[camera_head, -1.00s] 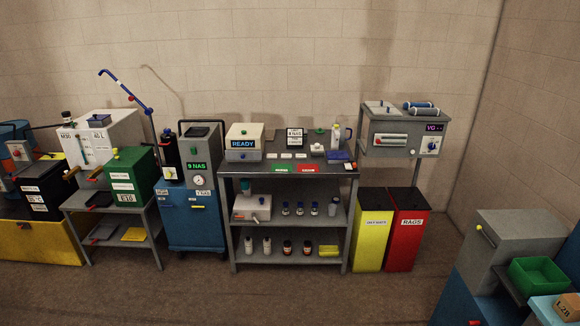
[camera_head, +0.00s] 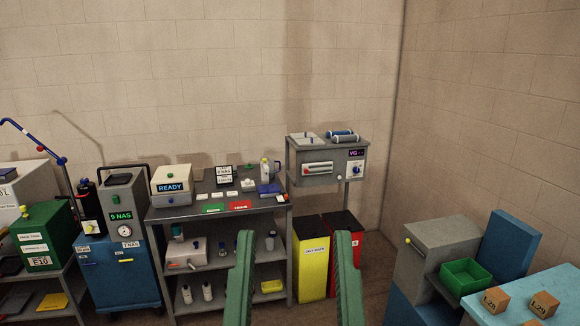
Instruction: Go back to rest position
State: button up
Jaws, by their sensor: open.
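My gripper (camera_head: 295,240) shows at the bottom middle of the head view. Its two green fingers point up and stand well apart, with nothing between them. They appear in front of the lower shelves of the grey shelf bench (camera_head: 270,204) and the yellow bin (camera_head: 313,258). The fingers hide part of the shelves and part of the red bin (camera_head: 345,222).
A blue cart (camera_head: 122,277) marked 9 NAS stands left of the bench. A grey unit (camera_head: 322,160) with a VG display stands behind the bins. At right are a grey cabinet (camera_head: 425,255), a green tray (camera_head: 465,275) and a light-blue table (camera_head: 550,290) with wooden blocks.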

notch_tip(320, 180, up, 15)
jog(key=p, duration=1.4)
jog(key=shift+p, duration=0.3)
